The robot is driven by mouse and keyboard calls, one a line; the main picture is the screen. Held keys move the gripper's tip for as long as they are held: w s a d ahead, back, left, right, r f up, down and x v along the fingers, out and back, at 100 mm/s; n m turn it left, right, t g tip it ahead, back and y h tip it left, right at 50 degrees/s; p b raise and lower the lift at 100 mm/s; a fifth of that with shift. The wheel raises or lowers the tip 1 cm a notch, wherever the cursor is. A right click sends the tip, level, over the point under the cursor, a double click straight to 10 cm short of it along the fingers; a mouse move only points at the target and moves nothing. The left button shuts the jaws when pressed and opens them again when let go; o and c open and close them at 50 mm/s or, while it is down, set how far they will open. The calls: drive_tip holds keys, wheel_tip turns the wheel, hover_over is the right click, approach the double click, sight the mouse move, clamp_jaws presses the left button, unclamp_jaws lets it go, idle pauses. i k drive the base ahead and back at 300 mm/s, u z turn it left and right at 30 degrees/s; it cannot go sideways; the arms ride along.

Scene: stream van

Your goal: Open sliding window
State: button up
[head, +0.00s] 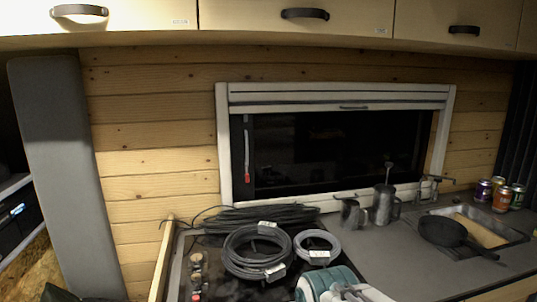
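The window (340,150) is in the wooden wall in the head view, with a white frame (224,150) around dark panes. A pale blind or shade (340,96) is gathered at its top, with a small dark handle on its lower bar. A thin pale strip with a red end (247,165) hangs at the left side of the glass. The glass is too dark to tell whether a pane is slid aside. My gripper is not in view.
Below the window, the counter (400,262) holds cable coils (257,252), a teal-and-white bundle (330,283), a metal jug (384,205), a black pan (443,231) by the sink and several cans (501,199). Cabinets (300,18) overhang the wall. A grey panel (62,170) stands left.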

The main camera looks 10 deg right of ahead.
sight(286, 154)
drive_tip(key=k, duration=1.3)
drive_tip(key=z, duration=0.75)
drive_tip(key=i, duration=1.2)
drive_tip(key=u, duration=0.5)
drive_tip(key=i, duration=0.6)
drive_tip(key=u, duration=0.65)
